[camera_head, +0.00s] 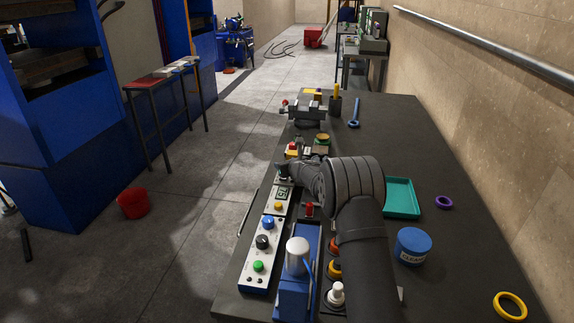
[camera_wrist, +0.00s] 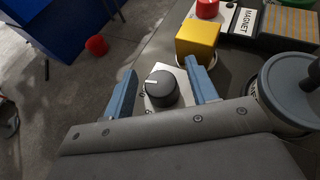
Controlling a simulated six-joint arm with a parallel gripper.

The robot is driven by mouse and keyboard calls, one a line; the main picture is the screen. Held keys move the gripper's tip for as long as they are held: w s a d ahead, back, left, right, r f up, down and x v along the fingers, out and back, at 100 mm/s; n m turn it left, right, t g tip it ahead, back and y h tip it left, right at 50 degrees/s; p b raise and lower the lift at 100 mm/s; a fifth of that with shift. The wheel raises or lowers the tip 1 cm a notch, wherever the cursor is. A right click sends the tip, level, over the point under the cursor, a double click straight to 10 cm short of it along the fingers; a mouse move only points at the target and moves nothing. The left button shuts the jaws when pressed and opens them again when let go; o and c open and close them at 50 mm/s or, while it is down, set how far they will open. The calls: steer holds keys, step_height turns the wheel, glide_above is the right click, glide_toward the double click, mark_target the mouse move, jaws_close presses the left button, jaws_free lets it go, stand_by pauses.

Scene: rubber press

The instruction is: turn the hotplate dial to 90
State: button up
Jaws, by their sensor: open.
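The hotplate dial (camera_wrist: 162,90) is a round black knob on a pale plate, with a white pointer line toward its upper left in the wrist view. My gripper (camera_wrist: 161,78) is open, with one blue-grey finger on each side of the dial. I cannot tell whether either finger touches it. In the head view my gripper (camera_head: 283,169) is over the far end of the white control panel (camera_head: 251,262), and the dial is hard to make out there.
A yellow block (camera_wrist: 198,41) and a red button (camera_wrist: 207,8) stand just beyond the dial. A grey round lidded thing (camera_wrist: 292,85) is at the right of the wrist view. A blue device (camera_head: 292,290), teal tray (camera_head: 402,197) and blue jar (camera_head: 413,244) stand on the bench.

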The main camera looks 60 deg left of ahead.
steer(key=shift+d, duration=0.1)
steer(key=v, duration=1.7)
steer(key=shift+r, duration=0.15)
steer(key=shift+d, duration=0.1)
